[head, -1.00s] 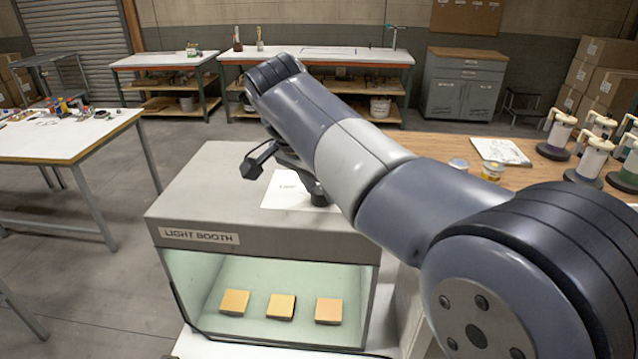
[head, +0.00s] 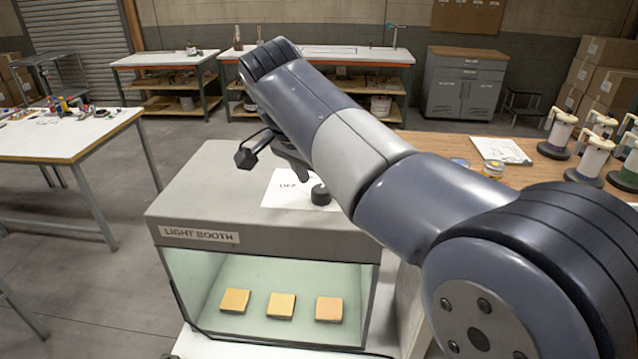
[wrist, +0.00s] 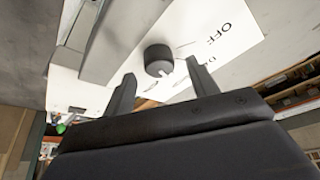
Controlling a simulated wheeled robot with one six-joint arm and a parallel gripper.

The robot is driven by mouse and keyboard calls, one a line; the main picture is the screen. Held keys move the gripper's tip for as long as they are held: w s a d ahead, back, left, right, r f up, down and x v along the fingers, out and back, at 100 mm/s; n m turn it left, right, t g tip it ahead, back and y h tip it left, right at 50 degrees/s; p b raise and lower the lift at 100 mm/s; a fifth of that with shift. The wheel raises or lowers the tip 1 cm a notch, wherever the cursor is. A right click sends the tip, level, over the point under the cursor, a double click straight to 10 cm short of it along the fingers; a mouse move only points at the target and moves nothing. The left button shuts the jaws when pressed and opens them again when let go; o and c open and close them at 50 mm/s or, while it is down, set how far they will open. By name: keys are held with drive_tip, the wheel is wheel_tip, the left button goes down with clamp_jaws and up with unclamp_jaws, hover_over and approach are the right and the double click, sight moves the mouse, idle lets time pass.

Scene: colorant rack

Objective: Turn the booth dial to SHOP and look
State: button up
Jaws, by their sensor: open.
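The light booth (head: 190,210) is a grey box with a lit, pale green interior. Its dial (head: 320,195) is a black knob on a white label sheet (head: 284,188) on the booth's top. In the wrist view the dial (wrist: 158,60) carries a white pointer mark directed toward the lower right. "OFF" is legible beside it; the other words are cut off or too small, so I cannot tell which setting it marks. My gripper (wrist: 165,88) is open and empty, its fingers apart just short of the dial. In the head view my arm mostly hides the gripper.
Three orange-yellow sample tiles (head: 281,305) lie inside the booth. A wooden bench (head: 440,150) at right holds a paper sheet (head: 500,150) and several dispenser canisters (head: 592,160). A white-topped table (head: 60,137) stands at left. The booth top left of the dial is clear.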

drive_tip(key=v, duration=0.9)
drive_tip(key=shift+d, duration=0.1)
drive_tip(key=x, duration=1)
drive_tip(key=shift+w+f, duration=0.1)
drive_tip(key=shift+f, duration=0.3)
drive_tip(key=shift+r, duration=0.1)
